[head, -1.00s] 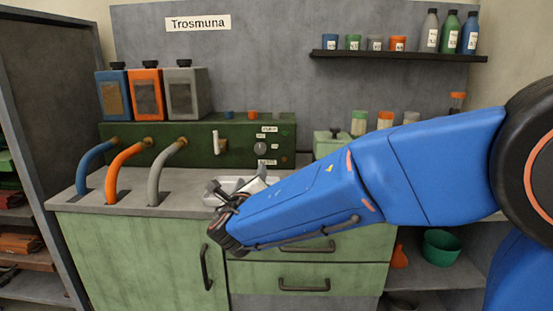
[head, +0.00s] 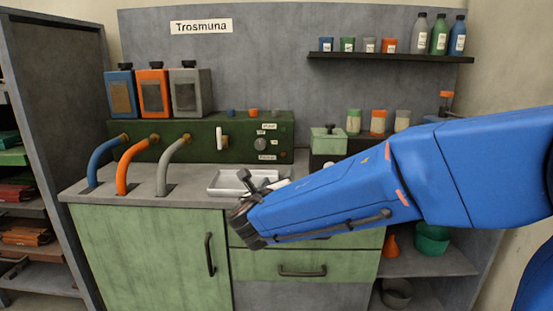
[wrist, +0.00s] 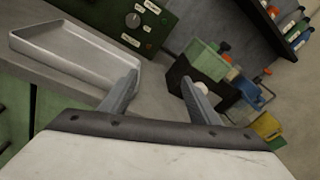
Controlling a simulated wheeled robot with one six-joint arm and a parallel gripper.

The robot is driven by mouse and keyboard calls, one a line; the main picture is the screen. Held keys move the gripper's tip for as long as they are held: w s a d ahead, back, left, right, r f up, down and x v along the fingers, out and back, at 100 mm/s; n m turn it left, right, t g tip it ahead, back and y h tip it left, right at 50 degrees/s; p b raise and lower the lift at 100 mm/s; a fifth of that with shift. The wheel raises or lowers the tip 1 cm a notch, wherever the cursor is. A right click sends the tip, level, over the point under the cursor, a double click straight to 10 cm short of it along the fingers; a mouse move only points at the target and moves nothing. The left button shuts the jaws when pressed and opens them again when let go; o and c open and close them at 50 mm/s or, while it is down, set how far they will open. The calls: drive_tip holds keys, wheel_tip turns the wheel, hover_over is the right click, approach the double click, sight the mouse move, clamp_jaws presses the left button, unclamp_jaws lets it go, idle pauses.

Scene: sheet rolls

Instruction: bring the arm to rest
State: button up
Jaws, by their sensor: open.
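My gripper (head: 258,183) is at the end of my blue arm, in front of the counter and near the white tray (head: 218,190) in the head view. In the wrist view my gripper (wrist: 158,98) shows two grey fingers spread apart with nothing between them. The tray (wrist: 60,62) lies to the left of the fingers there. My arm reaches in from the right and hides part of the counter and the drawers.
The counter (head: 135,192) carries a green machine (head: 200,140) with blue, orange and grey hoses. A green box (head: 327,143) and several lidded jars stand at the back right. A shelf (head: 390,57) with cups and bottles hangs above. An open shelf rack (head: 30,215) stands left.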

drive_tip(key=s+d+f+m+g+h, duration=0.1)
drive_tip(key=s+d+f+m+g, duration=0.15)
drive_tip(key=s+d+m, duration=0.5)
drive_tip(key=s+d+f+m+g+h, duration=0.1)
drive_tip(key=s+d+m+g+h, duration=0.3)
drive_tip(key=d, duration=0.7)
drive_tip(key=s+d+f+m+g+y, duration=0.1)
drive_tip(key=s+d+f+m+g, duration=0.1)
drive_tip(key=d+m, duration=0.65)
drive_tip(key=s+d+f+m+g+y, duration=0.1)
drive_tip(key=s+f+m+y, duration=0.2)
drive_tip(key=s+m, duration=0.6)
drive_tip(key=s+f+m+g+y, duration=0.2)
drive_tip(key=s+f+m+y, duration=0.2)
drive_tip(key=s+m, duration=0.6)
drive_tip(key=s+f, duration=0.1)
drive_tip(key=s, duration=0.2)
drive_tip(key=shift+d+f, duration=0.3)
drive_tip(key=shift+d, duration=0.05)
